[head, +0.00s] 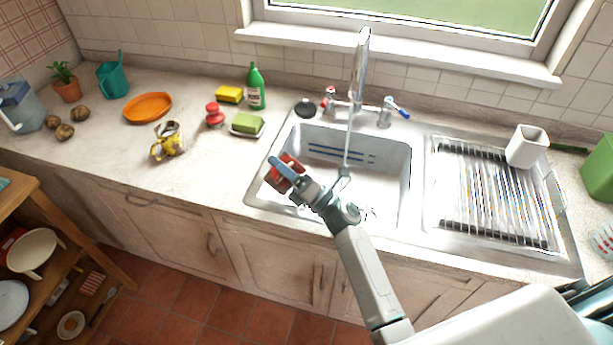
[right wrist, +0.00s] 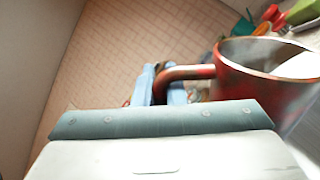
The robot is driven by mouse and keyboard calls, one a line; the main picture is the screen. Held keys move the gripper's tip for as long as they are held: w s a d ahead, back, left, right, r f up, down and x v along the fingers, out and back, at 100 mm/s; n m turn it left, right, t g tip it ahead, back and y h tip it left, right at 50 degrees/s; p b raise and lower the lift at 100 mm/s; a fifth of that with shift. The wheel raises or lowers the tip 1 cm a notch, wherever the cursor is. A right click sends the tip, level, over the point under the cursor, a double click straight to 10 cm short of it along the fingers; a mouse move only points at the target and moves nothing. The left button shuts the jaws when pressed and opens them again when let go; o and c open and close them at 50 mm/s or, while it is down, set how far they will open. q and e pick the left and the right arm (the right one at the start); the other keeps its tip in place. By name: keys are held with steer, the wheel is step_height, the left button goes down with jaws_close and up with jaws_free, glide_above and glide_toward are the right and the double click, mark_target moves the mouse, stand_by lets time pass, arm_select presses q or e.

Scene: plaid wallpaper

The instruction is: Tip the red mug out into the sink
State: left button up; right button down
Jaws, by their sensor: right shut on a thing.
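The red mug (head: 285,172) is held over the left front part of the sink (head: 392,165) in the head view. My right gripper (head: 287,179) is shut on it. In the right wrist view the red mug (right wrist: 268,82) is at the right, its rim tilted in the picture. Its handle runs left between the blue fingertips (right wrist: 160,88). Something pale shows inside the mug; I cannot tell what it is. My forearm and gripper hide part of the sink's front edge. My left gripper is not in view.
A ribbed drainer (head: 495,200) with a white cup (head: 527,146) lies to the right. A green bottle (head: 256,88), sponges and a yellow patterned item (head: 167,142) stand left on the counter.

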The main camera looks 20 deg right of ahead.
mark_target(294, 166)
steer(key=shift+w+d+r+m, duration=0.15)
steer(key=shift+r+m, duration=0.1)
steer(key=shift+m, duration=0.15)
steer(key=shift+w+d+f+m+t+h, duration=0.1)
steer(key=shift+d+m+t+h, duration=0.3)
steer(key=shift+m, duration=0.3)
steer(key=shift+w+d+f+m+t+h, duration=0.1)
steer(key=shift+d+m+t+h, duration=0.15)
steer(key=shift+m+t, duration=0.35)
steer(key=shift+w+d+r+m+t+h, duration=0.35)
steer(key=shift+d+m, duration=0.25)
steer(key=shift+m, duration=0.2)
steer(key=shift+w+d+r+m+t+h, duration=0.1)
steer(key=shift+w+d+m+t+h, duration=0.25)
steer(key=shift+d+m, duration=0.35)
steer(key=shift+w+d+r+m+t+h, duration=0.2)
steer(key=shift+d+m+t+h, duration=0.15)
steer(key=shift+m+h, duration=0.4)
steer(key=shift+w+d+r+m+t+h, duration=0.15)
steer(key=shift+d+m+t+h, duration=0.2)
steer(key=shift+m, duration=0.6)
steer(key=shift+d+f+m+h, duration=0.15)
steer(key=shift+m+h, duration=0.1)
steer(key=shift+m, duration=0.05)
